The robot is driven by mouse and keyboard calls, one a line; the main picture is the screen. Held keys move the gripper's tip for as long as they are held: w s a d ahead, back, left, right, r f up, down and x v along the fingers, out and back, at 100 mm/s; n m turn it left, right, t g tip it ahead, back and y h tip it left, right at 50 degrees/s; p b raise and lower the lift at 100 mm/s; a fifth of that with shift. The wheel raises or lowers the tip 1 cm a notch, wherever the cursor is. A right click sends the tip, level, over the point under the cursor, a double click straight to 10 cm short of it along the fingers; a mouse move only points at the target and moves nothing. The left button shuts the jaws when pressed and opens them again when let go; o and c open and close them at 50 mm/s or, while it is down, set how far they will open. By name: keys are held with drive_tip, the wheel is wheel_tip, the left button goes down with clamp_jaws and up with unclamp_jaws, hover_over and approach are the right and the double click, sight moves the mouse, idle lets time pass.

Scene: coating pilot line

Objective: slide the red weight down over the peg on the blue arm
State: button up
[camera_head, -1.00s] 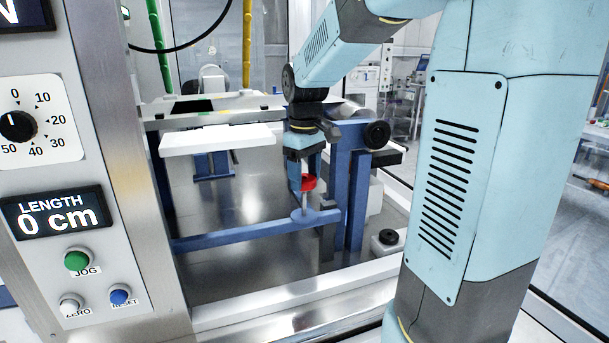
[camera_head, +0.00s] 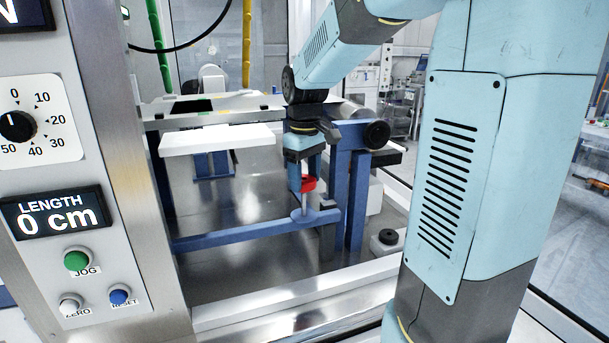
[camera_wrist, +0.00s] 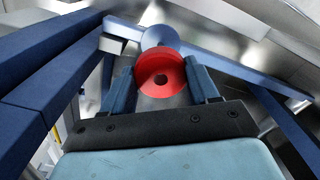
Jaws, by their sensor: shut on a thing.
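The red weight (camera_head: 309,184) is a short disc between the fingers of my gripper (camera_head: 303,178), which is shut on it. In the wrist view the weight (camera_wrist: 148,83) shows a dark centre hole, with a finger of my gripper (camera_wrist: 161,88) on each side. The blue arm (camera_head: 245,237) runs low across the frame to a round blue hub (camera_wrist: 160,37). The thin grey peg (camera_head: 305,203) stands upright on that hub, just under the weight. The peg does not show clearly in the wrist view. I cannot tell whether its tip is inside the hole.
A blue upright post (camera_head: 357,200) stands close to the right of my gripper. A white plate (camera_head: 218,141) lies to the left at a higher level. A black round weight (camera_head: 387,237) sits at the lower right. The control panel (camera_head: 90,160) fills the left.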

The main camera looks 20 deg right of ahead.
sight(305, 215)
drive_tip(key=shift+f, duration=3.7)
drive_tip(key=o, duration=1.5)
wheel_tip(305, 215, up, 14)
drive_tip(key=shift+f, duration=0.2)
drive_tip(key=s+m+t, duration=0.2)
drive_tip(key=s, duration=0.4)
drive_tip(key=s+f+m+t, duration=0.1)
drive_tip(key=s+m, duration=0.1)
drive_tip(key=s, duration=0.4)
drive_tip(key=s+f+m+t, duration=0.1)
drive_tip(key=s+m+t, duration=0.1)
drive_tip(key=s, duration=0.5)
drive_tip(key=shift+a+t, duration=0.15)
drive_tip(key=shift+t, duration=0.15)
